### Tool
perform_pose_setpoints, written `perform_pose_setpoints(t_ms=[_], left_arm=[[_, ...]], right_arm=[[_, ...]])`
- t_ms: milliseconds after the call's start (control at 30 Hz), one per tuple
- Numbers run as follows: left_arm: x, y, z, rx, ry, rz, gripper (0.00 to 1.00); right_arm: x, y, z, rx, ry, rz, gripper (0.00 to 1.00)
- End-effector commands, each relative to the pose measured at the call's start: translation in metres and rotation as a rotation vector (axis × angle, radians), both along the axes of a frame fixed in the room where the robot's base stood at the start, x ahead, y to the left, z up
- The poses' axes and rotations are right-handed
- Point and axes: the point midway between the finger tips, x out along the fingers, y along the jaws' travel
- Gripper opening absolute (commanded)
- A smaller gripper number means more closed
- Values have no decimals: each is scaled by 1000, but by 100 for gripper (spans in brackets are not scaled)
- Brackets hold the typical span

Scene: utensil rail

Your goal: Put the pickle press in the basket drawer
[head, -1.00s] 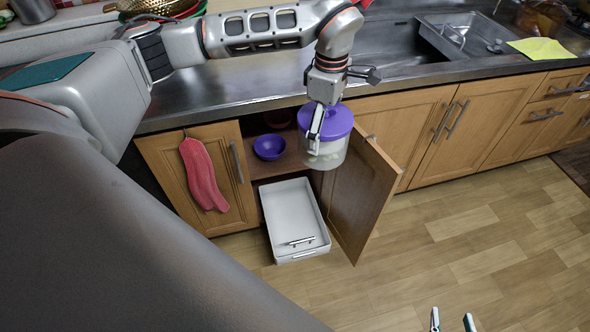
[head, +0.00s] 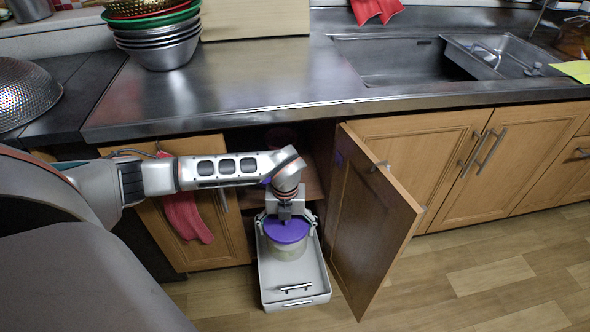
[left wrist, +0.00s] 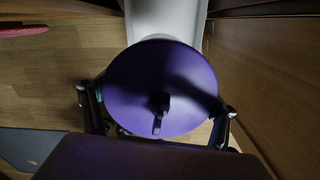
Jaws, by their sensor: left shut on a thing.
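The pickle press is a clear round tub with a purple lid (head: 286,231). My left gripper (head: 286,222) is shut on it from above, one finger on each side. In the head view the press overlaps the white basket drawer (head: 264,282), which is pulled out of the open cabinet; I cannot tell whether the press touches its floor. In the left wrist view the purple lid (left wrist: 160,80) fills the middle between the two fingers, with part of the white drawer (left wrist: 170,15) beyond it. My right gripper is not in view now.
The open cabinet door (head: 370,220) stands close to the drawer's right side. Stacked bowls (head: 155,38) stand on the steel counter (head: 240,85). Wooden floor is free at the lower right.

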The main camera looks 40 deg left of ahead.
Motion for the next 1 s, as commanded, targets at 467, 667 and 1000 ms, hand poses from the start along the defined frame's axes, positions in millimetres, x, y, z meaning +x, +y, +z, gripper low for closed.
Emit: perform_pose_setpoints(t_ms=[467, 667, 1000], left_arm=[[-16, 12, -88, -1, 10, 204, 51], [-18, 12, -136, 0, 12, 203, 51], [-14, 11, -192, -2, 2, 201, 51]], right_arm=[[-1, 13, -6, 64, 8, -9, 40], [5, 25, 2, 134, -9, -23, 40], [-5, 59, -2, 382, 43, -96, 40]])
